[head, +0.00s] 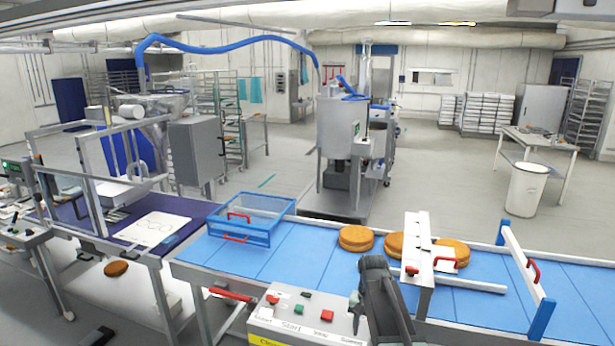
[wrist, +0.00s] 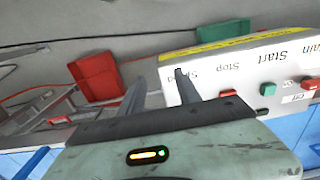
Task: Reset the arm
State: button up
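My arm (head: 383,295) shows in the head view as a dark grey form at the front edge of the blue conveyor, right of the control box. In the wrist view my gripper (wrist: 160,78) has two grey fingers set apart, with nothing between them. Its right finger overlaps the edge of the white control panel (wrist: 238,72), which appears upside down. The fingertips are hard to make out in the head view.
The control box (head: 300,325) has red and green buttons. Several round orange-brown cakes (head: 356,238) lie on the blue conveyor (head: 325,268). A blue-framed clear guard (head: 238,220) and a white gate (head: 417,265) stand over it. One round piece (head: 116,268) lies lower left.

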jog(key=s+f+n+b, duration=0.1)
jog(key=s+f+b, duration=0.3)
jog(key=s, duration=0.3)
jog(key=s+f+n+b, duration=0.2)
jog(key=s+f+b, duration=0.3)
jog(key=s, duration=0.3)
jog(key=shift+s+a+f+n, duration=0.2)
jog(key=shift+n, duration=0.1)
dwell(1.2)
